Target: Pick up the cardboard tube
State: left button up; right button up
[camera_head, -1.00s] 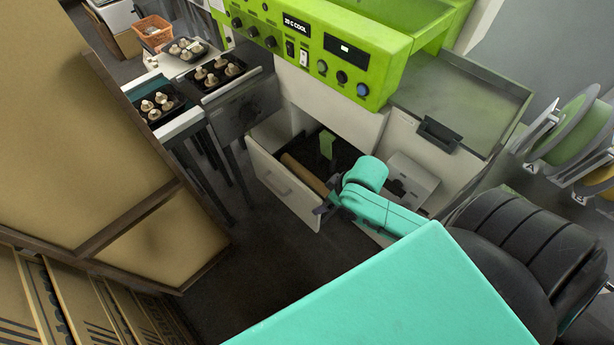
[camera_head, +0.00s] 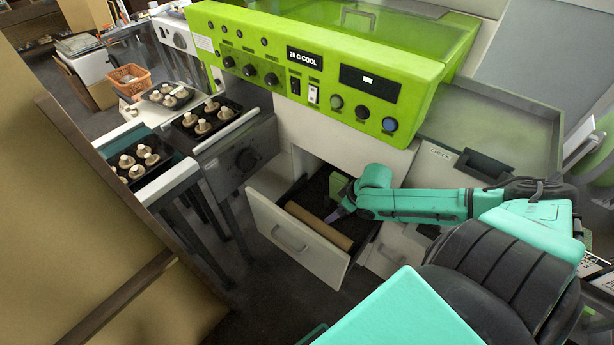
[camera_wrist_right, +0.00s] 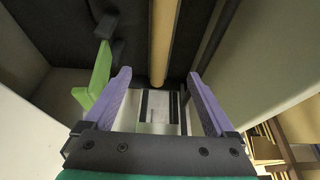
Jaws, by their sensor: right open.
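The cardboard tube (camera_head: 318,226) is a tan cylinder lying in the open drawer (camera_head: 290,245) under the green machine. It also shows in the right wrist view (camera_wrist_right: 163,45), running away from between the fingers. My right gripper (camera_head: 342,212) reaches into the drawer from the right, close to the tube. In the right wrist view my right gripper (camera_wrist_right: 160,95) is open, its two purple fingers spread, with the near end of the tube ahead between them. Nothing is held. My left gripper is not in view.
A green object (camera_wrist_right: 96,75) stands in the drawer beside the left finger, and in the head view it is behind the tube (camera_head: 338,185). Drawer walls rise close on both sides. Trays of mushrooms (camera_head: 207,120) stand at left, beside a brown panel (camera_head: 90,210).

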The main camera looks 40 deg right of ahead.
aim_at(320, 223)
jog(key=b+x, duration=0.7)
jog(key=x, duration=0.9)
jog(key=shift+f, duration=0.2)
pick_arm(q)
notch_tip(320, 223, down, 8)
jog(key=shift+s, duration=0.3)
pick_arm(e)
jog(key=shift+r, duration=0.1)
grip_shut()
